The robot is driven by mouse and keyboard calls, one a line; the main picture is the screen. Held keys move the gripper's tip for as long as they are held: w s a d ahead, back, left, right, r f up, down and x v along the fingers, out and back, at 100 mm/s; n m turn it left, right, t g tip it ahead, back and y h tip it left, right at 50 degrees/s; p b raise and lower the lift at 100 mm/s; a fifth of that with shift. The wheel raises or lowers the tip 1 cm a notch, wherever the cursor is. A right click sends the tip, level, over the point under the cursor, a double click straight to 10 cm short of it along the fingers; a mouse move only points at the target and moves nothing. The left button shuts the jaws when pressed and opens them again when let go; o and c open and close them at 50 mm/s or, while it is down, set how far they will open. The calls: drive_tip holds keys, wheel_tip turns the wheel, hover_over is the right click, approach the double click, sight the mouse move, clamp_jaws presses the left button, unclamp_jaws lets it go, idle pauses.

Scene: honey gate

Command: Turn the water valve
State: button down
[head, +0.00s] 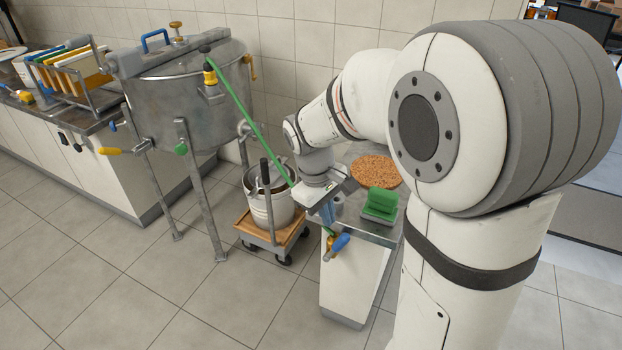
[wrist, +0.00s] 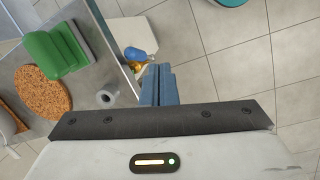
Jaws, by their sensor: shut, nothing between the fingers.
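A brass valve with a blue handle (head: 340,243) sits at the front upper edge of the small white cabinet; I take it as the water valve. Its blue handle also shows in the wrist view (wrist: 136,54), with a little brass beside it. My gripper (head: 328,215) points down just above the valve in the head view. Its blue fingers (wrist: 158,86) are shut together and empty. In the wrist view the fingertips are close to the brass part, but I cannot tell whether they touch it.
A green block (head: 381,202) and a round cork mat (head: 375,170) lie on the cabinet's metal top (head: 362,228). A green hose (head: 250,118) passes behind my wrist. A bucket (head: 270,207) stands on a wheeled dolly left of the cabinet. A steel tank (head: 185,95) stands further left.

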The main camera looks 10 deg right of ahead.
drive_tip(key=w+a+f+n+h+p, duration=0.2)
drive_tip(key=w+a+f+n, duration=0.25)
drive_tip(key=w, duration=0.55)
drive_tip(key=n+b, duration=0.1)
approach(336, 248)
wheel_tip(336, 248, down, 4)
drive_tip(key=w+a, duration=0.1)
drive_tip(key=w, duration=0.2)
drive_tip(key=shift+s+d+f+g+b, duration=0.2)
drive_tip(key=shift+s+d, duration=0.15)
drive_tip(key=shift+d, duration=0.35)
drive_tip(key=shift+s+d+f+g+b, duration=0.2)
drive_tip(key=shift+s+d, duration=0.15)
drive_tip(key=shift+d, duration=0.4)
